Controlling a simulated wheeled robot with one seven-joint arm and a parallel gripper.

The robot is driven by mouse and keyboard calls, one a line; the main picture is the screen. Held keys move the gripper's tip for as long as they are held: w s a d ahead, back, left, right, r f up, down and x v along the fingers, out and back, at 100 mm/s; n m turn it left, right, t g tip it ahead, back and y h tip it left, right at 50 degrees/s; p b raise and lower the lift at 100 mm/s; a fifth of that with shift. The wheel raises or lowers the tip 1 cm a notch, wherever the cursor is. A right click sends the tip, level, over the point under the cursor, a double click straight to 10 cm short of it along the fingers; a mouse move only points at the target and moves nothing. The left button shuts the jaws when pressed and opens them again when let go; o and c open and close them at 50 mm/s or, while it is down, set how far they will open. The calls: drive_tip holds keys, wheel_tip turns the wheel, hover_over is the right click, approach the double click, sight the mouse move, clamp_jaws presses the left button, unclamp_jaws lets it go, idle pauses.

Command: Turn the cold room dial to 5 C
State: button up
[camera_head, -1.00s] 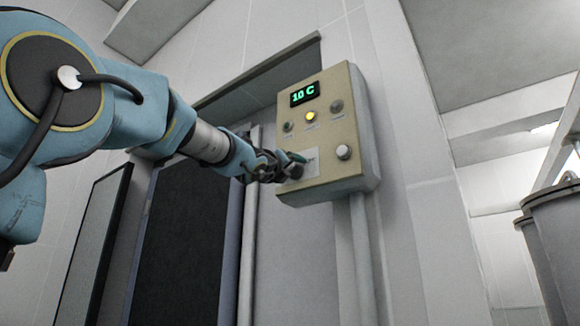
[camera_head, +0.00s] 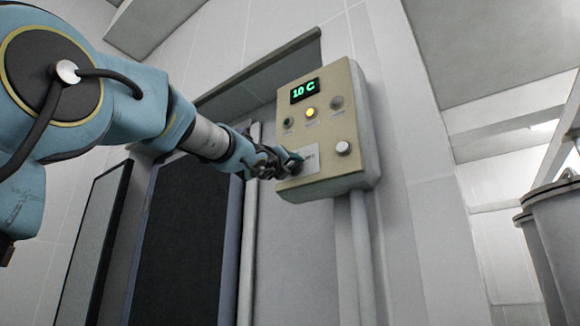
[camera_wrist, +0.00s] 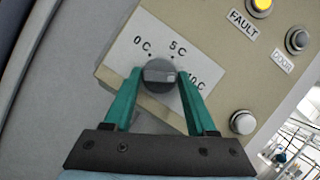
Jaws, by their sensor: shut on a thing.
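The cold room dial (camera_wrist: 160,75) is a round grey knob on a white plate (camera_wrist: 122,55) marked 0 C, 5 C and 10 C. My gripper (camera_wrist: 159,73) is shut on the dial, with one teal finger on each side of it. I cannot tell clearly which mark the dial points to. In the head view my gripper (camera_head: 287,162) is at the lower left of the beige control box (camera_head: 325,135) and largely hides the dial. The green display (camera_head: 305,91) on the box reads 10 C.
A yellow lamp (camera_wrist: 260,6) labelled FAULT is lit. A grey lamp (camera_wrist: 282,63) is beside it, and a silver round button (camera_wrist: 243,122) is to the right of the dial. A dark doorway (camera_head: 185,240) is left of the box. Grey drums (camera_head: 555,230) stand at the far right.

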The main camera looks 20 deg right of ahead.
drive_tip(key=shift+r+n+t+y+b, duration=0.1)
drive_tip(key=shift+n+t+y+b, duration=0.4)
drive_tip(key=shift+n, duration=1.1)
drive_tip(key=shift+s+d+n+y, duration=0.1)
drive_tip(key=shift+n+y, duration=0.3)
drive_tip(key=shift+n, duration=0.1)
drive_tip(key=shift+r+n, duration=0.1)
drive_tip(key=shift+n, duration=0.4)
drive_tip(key=shift+r+n+y+p, duration=0.2)
drive_tip(key=shift+n+y+p, duration=0.4)
drive_tip(key=shift+n, duration=0.6)
drive_tip(key=n+p, duration=0.1)
drive_tip(key=n, duration=0.1)
drive_tip(key=n+y+p, duration=0.1)
drive_tip(key=n, duration=0.1)
drive_tip(key=shift+r+g+y, duration=0.15)
drive_tip(key=shift+g+y, duration=0.15)
drive_tip(key=shift+g, duration=0.1)
drive_tip(key=shift+n+y+p, duration=0.3)
drive_tip(key=shift+n+p, duration=0.2)
drive_tip(key=shift+n, duration=0.4)
clamp_jaws()
drive_tip(key=o, duration=1.3)
unclamp_jaws()
drive_tip(key=shift+f, duration=0.2)
